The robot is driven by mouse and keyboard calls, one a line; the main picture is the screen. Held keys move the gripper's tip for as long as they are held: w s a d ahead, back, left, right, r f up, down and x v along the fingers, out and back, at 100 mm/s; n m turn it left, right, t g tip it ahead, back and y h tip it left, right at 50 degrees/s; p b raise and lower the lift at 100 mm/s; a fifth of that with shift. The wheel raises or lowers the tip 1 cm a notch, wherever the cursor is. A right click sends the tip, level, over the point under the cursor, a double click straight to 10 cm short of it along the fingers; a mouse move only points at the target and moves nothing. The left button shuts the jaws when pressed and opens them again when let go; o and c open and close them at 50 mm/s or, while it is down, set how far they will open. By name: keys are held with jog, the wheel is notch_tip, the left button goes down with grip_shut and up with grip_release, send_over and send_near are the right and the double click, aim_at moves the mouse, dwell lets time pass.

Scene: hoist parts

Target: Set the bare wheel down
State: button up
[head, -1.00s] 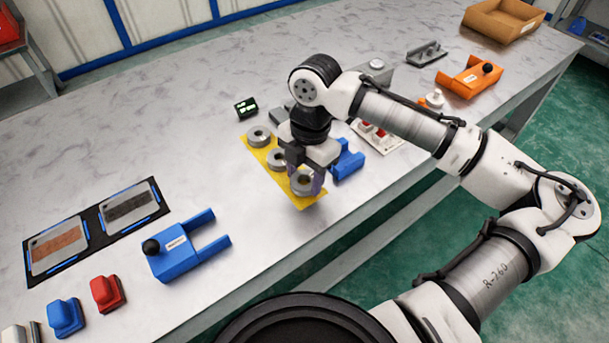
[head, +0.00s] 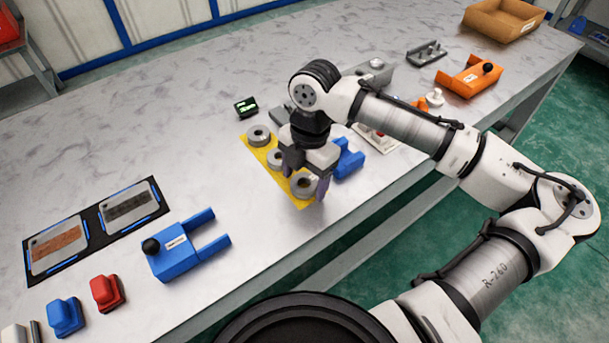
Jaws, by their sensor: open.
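Three grey metal wheels with centre holes are in a row on a yellow mat (head: 309,199). The far wheel (head: 258,136) is in clear view. The middle wheel (head: 274,159) is partly hidden by my gripper. The near wheel (head: 304,184) lies at the mat's near end. My gripper (head: 306,183) points down over the near wheel, its fingers open on either side of it. I cannot tell whether the fingers touch the wheel.
A blue bracket (head: 347,160) stands close to the right of my gripper. A blue forked part (head: 174,260) with a black knob lies to the left. A white panel (head: 381,142) and an orange bracket (head: 466,81) are further right. Bare tabletop lies left of the mat.

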aim_at(309, 178)
notch_tip(309, 178, up, 12)
jog(key=w+d, duration=0.1)
